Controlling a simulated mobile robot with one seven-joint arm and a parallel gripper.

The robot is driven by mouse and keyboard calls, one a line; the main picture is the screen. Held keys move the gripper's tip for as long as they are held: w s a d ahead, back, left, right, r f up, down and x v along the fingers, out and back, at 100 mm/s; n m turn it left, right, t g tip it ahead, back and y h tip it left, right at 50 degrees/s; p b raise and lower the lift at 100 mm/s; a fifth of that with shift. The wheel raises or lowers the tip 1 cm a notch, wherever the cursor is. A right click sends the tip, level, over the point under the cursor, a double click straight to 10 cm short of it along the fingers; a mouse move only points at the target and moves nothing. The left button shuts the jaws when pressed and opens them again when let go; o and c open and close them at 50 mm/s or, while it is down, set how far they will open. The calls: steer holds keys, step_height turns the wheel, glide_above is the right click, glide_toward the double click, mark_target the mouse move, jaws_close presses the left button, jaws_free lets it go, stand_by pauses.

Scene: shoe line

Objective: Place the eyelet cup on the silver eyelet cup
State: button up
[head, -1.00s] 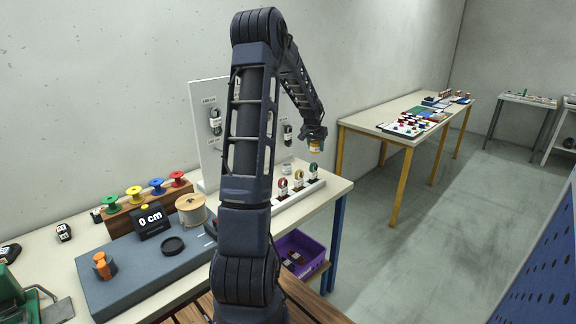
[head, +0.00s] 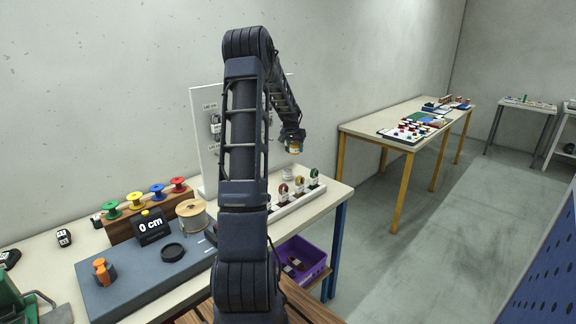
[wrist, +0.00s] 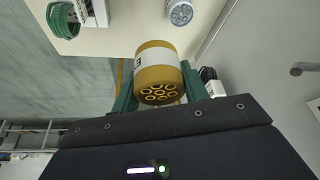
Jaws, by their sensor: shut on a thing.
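The held eyelet cup (wrist: 158,72) is a gold cylinder with a white lettered band and gold rings on its near end in the wrist view. My gripper (wrist: 156,88) is shut on it, with a green finger on each side. In the head view, my gripper (head: 293,139) holds the cup (head: 294,150) above the back of the near table. The silver eyelet cup (wrist: 181,13) stands on the white tabletop in the wrist view, apart from the held cup and toward the top right.
A white rack of red, gold and green coils (head: 299,185) stands on the near table below my gripper. A white display panel (head: 207,135) stands behind the arm. Colored spools (head: 157,191) and a wooden spool (head: 192,216) are to the left. A purple bin (head: 310,252) sits below the table.

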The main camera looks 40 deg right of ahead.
glide_above(288, 170)
step_height(288, 170, down, 6)
steer(key=shift+s+d+r, duration=0.1)
steer(key=shift+r, duration=0.05)
steer(key=shift+w+f, duration=0.2)
steer(key=shift+f, duration=2.7)
steer(key=o, duration=1.1)
steer(key=shift+f, duration=0.1)
steer(key=shift+c, duration=0.2)
steer(key=v, duration=1.2)
